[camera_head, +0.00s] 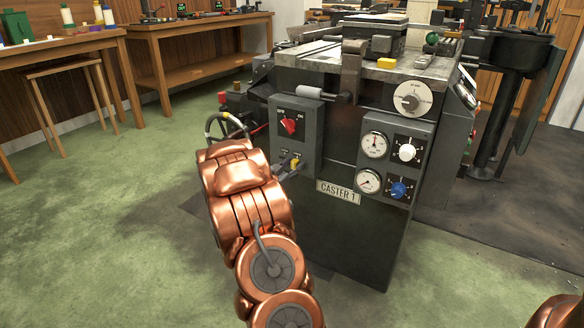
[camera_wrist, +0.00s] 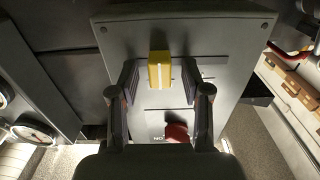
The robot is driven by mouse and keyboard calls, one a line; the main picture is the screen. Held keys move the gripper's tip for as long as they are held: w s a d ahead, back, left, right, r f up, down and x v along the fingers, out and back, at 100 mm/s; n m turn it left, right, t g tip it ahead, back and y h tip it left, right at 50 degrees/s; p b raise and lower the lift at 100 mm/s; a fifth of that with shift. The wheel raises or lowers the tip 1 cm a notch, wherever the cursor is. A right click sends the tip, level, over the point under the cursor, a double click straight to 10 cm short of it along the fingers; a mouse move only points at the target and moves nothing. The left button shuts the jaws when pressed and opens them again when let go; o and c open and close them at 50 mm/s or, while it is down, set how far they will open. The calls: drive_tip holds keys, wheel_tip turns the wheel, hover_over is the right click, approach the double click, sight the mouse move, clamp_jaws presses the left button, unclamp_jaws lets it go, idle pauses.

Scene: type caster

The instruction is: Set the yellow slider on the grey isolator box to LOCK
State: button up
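The grey isolator box (camera_head: 309,118) is on the front left of the caster, with a red rotary switch (camera_head: 289,125) on its face. The yellow slider (camera_head: 295,163) is low on the box, partly hidden by my gripper (camera_head: 287,168). In the wrist view the yellow slider (camera_wrist: 160,70) stands between the two dark fingers of my gripper (camera_wrist: 159,82). The fingers are open, with a gap on each side of the slider. The red switch (camera_wrist: 177,132) is partly hidden by my gripper there. The slider's labels are too small to read.
The caster (camera_head: 345,235) carries gauges (camera_head: 374,144), a white knob (camera_head: 407,152) and a blue knob (camera_head: 398,189) right of the box. A grey-handled lever (camera_head: 322,94) juts out above the box. Cables (camera_head: 226,122) hang left of it. Green floor is clear at left.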

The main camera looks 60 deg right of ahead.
clamp_jaws()
idle(0.4)
